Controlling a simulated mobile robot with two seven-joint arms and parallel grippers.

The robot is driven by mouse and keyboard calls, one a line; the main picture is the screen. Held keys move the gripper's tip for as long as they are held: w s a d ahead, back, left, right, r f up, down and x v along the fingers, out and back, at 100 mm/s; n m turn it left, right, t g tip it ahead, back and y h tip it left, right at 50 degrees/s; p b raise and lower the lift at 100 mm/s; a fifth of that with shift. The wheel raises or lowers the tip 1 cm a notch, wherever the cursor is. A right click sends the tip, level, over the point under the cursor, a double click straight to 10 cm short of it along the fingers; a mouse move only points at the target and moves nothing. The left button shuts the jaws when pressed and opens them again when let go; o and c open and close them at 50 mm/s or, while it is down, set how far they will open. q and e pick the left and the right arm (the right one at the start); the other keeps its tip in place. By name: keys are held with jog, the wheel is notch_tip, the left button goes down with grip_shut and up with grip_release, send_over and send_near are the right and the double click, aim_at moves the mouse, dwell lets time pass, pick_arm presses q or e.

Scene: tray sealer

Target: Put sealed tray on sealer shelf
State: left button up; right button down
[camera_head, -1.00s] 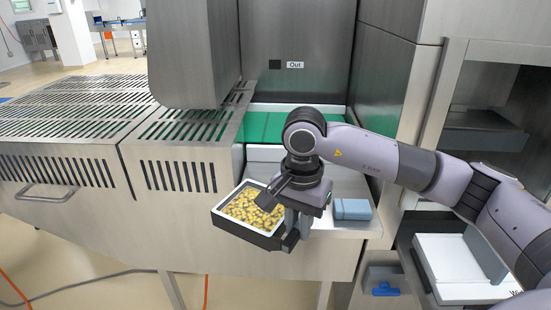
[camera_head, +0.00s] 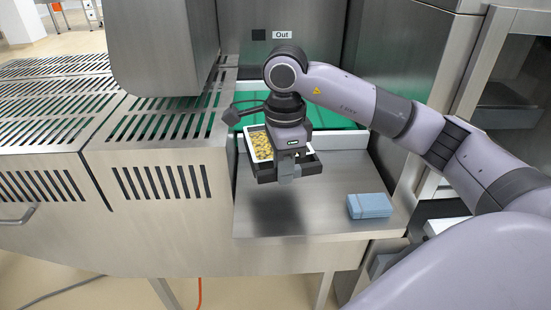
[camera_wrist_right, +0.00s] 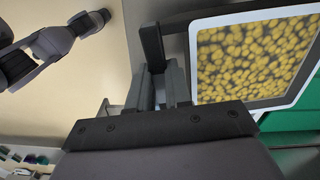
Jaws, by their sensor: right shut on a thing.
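The sealed tray (camera_head: 267,175) is black with a white rim and yellow pieces under its top. My right gripper (camera_head: 288,170) is shut on its near edge. The tray hangs above the steel sealer shelf (camera_head: 320,205), with a dark shadow on the shelf below it. In the right wrist view the tray's rim (camera_wrist_right: 250,15) and yellow contents show beside the fingers. The gripper and wrist hide part of the tray in the head view. My left gripper is not in the head view.
A blue box (camera_head: 369,205) lies on the right of the shelf. The green conveyor belt (camera_head: 335,143) runs behind the shelf under the "Out" sign (camera_head: 282,35). Slotted metal covers (camera_head: 160,128) stand to the left. The shelf's front is clear.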

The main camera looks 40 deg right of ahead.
jog(key=shift+s+f+b, duration=0.2)
jog(key=shift+f+b, duration=0.1)
jog(key=shift+f, duration=0.45)
notch_tip(320, 180, down, 5)
jog(key=b, duration=0.3)
jog(key=shift+b, duration=0.35)
jog(key=shift+f+b, duration=0.75)
jog(key=shift+f, duration=0.1)
jog(key=c, duration=1)
grip_release()
jog(key=shift+c, duration=0.2)
